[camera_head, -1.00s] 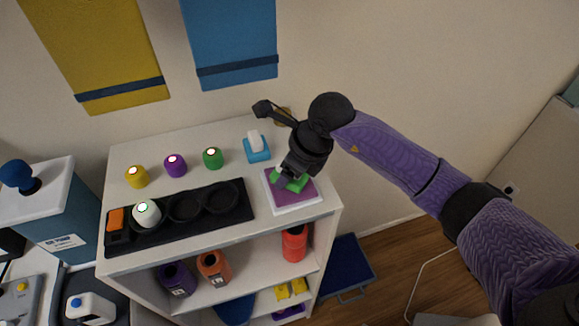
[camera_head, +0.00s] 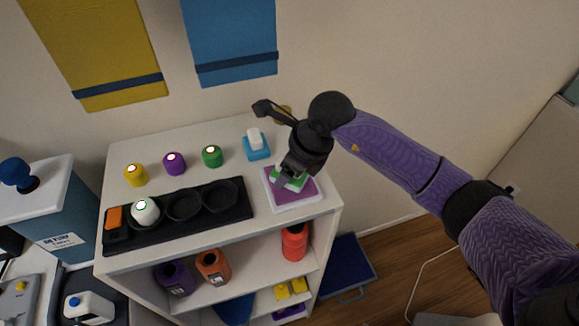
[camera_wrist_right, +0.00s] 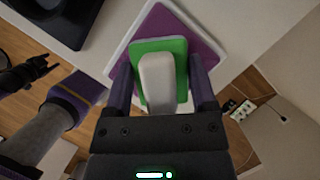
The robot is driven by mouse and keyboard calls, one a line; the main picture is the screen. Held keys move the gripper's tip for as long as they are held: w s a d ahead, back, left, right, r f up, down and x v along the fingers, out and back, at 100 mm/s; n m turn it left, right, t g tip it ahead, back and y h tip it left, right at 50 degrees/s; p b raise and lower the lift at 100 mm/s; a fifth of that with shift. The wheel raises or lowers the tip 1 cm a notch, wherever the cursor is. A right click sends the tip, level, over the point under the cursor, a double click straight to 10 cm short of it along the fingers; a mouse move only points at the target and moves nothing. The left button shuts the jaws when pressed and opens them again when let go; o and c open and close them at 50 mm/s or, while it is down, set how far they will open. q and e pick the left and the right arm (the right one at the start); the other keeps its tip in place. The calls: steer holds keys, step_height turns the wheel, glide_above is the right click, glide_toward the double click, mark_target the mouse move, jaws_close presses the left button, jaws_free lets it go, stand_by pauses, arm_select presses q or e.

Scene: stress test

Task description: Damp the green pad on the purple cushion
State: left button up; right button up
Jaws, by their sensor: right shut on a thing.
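The green pad (camera_head: 293,183), with a white grip on its back, is held at the purple cushion (camera_head: 305,192), which lies on a white base on top of the shelf unit. My right gripper (camera_head: 285,176) is shut on the green pad. In the right wrist view the green pad (camera_wrist_right: 150,52) and its white grip lie between the two fingers, with the purple cushion (camera_wrist_right: 203,48) showing around it. I cannot tell whether the pad touches the cushion. A purple and grey arm, seemingly my left, shows at the left of that view; its dark gripper end (camera_wrist_right: 18,76) is unclear.
Behind the cushion is a blue pad with a white grip (camera_head: 256,147). Yellow (camera_head: 136,175), purple (camera_head: 175,164) and green (camera_head: 212,156) lit-topped knobs stand left. A black tray (camera_head: 228,214) holds a white one (camera_head: 145,211). Lower shelves hold containers.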

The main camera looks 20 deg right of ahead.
mark_target(280, 159)
steer(key=shift+f, duration=0.1)
stand_by(0.3)
step_height(280, 159, up, 7)
steer(key=p, duration=0.5)
stand_by(0.6)
